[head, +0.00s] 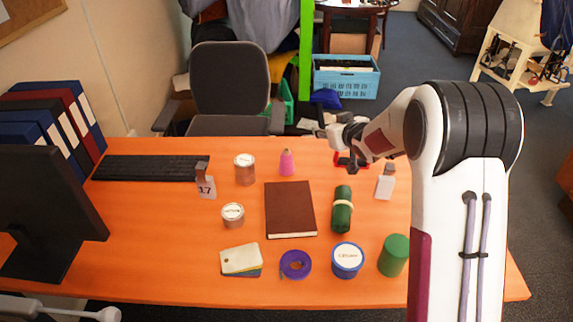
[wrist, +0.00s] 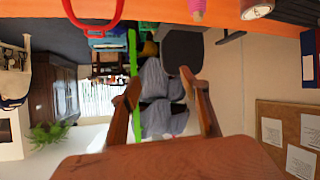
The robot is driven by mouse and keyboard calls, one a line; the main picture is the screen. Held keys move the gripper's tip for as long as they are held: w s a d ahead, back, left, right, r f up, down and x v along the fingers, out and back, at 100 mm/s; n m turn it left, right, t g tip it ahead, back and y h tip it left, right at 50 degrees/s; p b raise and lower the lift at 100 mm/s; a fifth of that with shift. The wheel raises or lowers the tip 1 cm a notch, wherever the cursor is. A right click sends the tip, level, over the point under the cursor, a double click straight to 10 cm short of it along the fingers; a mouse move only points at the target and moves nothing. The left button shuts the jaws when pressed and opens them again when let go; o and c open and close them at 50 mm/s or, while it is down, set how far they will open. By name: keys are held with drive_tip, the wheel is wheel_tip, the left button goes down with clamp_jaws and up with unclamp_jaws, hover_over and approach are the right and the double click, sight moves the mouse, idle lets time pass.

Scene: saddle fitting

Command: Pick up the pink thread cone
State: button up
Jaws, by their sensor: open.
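The pink thread cone (head: 287,163) stands upright near the far edge of the orange table, behind the brown book. It also shows at the top edge of the wrist view (wrist: 197,9), partly cut off. My gripper (head: 325,131) is over the far edge of the table, to the right of the cone and apart from it. In the wrist view, the two fingers of my gripper (wrist: 167,95) are spread with nothing between them.
A brown book (head: 290,209), a green roll with a pale band (head: 342,214) and a copper-coloured tin (head: 245,174) are near the cone. A red object (head: 345,161) lies under my arm. A keyboard (head: 150,168) is at the left. A chair (head: 229,85) stands behind the table.

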drive_tip(key=w+a+f+n+y, duration=0.1)
drive_tip(key=w+a+f+y, duration=0.2)
drive_tip(key=f, duration=0.4)
drive_tip(key=n+y, duration=0.1)
approach(288, 152)
drive_tip(key=w+f, duration=0.2)
drive_tip(key=w, duration=0.1)
drive_tip(key=shift+w+a+r+g, duration=0.1)
drive_tip(key=shift+a+g, duration=0.15)
drive_tip(key=shift+g, duration=0.05)
drive_tip(key=shift+w, duration=0.1)
drive_tip(key=shift+x, duration=1.2)
drive_tip(key=shift+a, duration=0.25)
drive_tip(key=shift+w+a+f, duration=0.25)
drive_tip(key=shift+w+a, duration=0.85)
drive_tip(key=shift+a, duration=0.05)
drive_tip(key=shift+x, duration=0.95)
